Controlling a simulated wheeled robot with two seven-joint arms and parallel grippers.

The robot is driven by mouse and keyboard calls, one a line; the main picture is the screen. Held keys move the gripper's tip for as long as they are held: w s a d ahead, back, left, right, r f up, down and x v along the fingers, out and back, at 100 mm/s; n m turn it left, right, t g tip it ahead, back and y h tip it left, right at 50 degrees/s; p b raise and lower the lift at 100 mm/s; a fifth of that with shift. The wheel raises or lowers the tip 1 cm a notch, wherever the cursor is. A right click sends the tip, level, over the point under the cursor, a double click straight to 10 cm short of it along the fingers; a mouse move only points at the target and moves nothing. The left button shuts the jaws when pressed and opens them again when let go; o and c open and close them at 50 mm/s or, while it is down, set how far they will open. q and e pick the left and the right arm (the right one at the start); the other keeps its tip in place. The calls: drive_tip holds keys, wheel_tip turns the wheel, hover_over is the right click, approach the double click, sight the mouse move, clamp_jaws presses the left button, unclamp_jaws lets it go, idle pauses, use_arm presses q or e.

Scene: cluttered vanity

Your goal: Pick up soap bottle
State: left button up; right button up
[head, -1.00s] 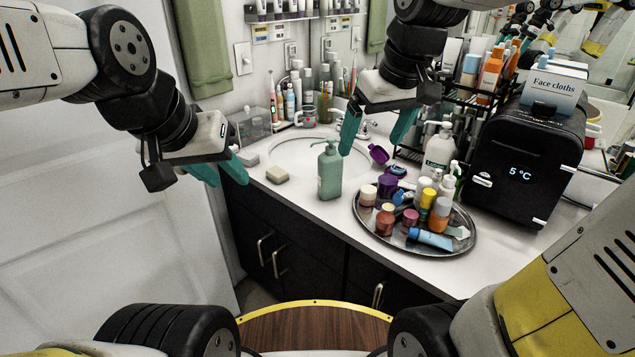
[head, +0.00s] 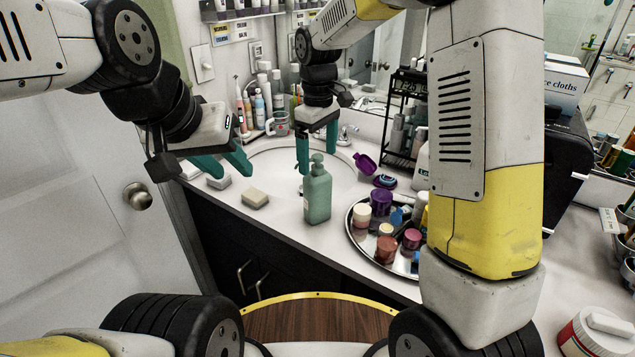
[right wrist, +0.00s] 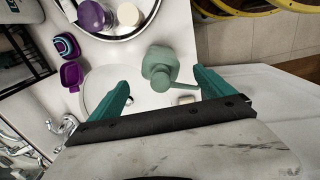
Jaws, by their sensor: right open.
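The soap bottle (head: 317,195) is green with a pump top and stands upright on the white counter, in front of the sink. It also shows in the right wrist view (right wrist: 160,68), between and beyond the open fingers. My right gripper (head: 317,160) is open, pointing down just above and behind the bottle's pump, with nothing held. Its teal fingers also show in the right wrist view (right wrist: 160,95). I cannot tell whether a finger touches the pump. My left gripper (head: 228,165) is open and empty, over the counter's left end.
A round tray (head: 352,232) with several jars stands right of the bottle, partly hidden by my right arm. A soap bar (head: 255,198) lies to its left. The sink (head: 275,165) is behind. A purple cup (head: 364,162) lies near the tray.

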sight(318, 166)
drive_tip(key=shift+a+f, duration=0.1)
drive_tip(key=shift+f, duration=3)
drive_tip(key=c, duration=2)
clamp_jaws()
drive_tip(key=shift+r, duration=0.15)
